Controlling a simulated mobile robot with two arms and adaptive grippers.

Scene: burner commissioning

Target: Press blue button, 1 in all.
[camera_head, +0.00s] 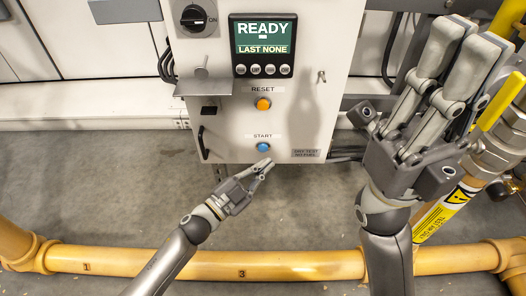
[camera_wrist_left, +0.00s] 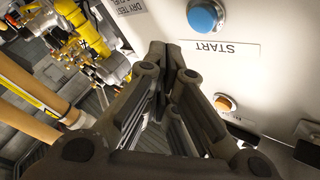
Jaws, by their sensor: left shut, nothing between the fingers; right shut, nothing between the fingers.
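The blue button (camera_head: 263,146) sits low on the front of a pale control cabinet, just under the label START. It shows large at the top of the left wrist view (camera_wrist_left: 206,17), above its upside-down label. My left gripper (camera_head: 266,164) is shut and empty, its tips a little below the blue button in the head view; I see no clear contact. In the left wrist view its closed fingers (camera_wrist_left: 171,50) point toward the panel, left of and below the button. My right gripper (camera_head: 440,75) is shut and empty, raised at the right, close to the head camera.
An orange button (camera_head: 263,104) labelled RESET is above the blue one. A display (camera_head: 263,46) reads READY, LAST NONE. A small shelf (camera_head: 203,87) and a black handle (camera_head: 203,143) stick out at left. A yellow pipe (camera_head: 290,265) crosses the floor; valves (camera_head: 500,140) stand right.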

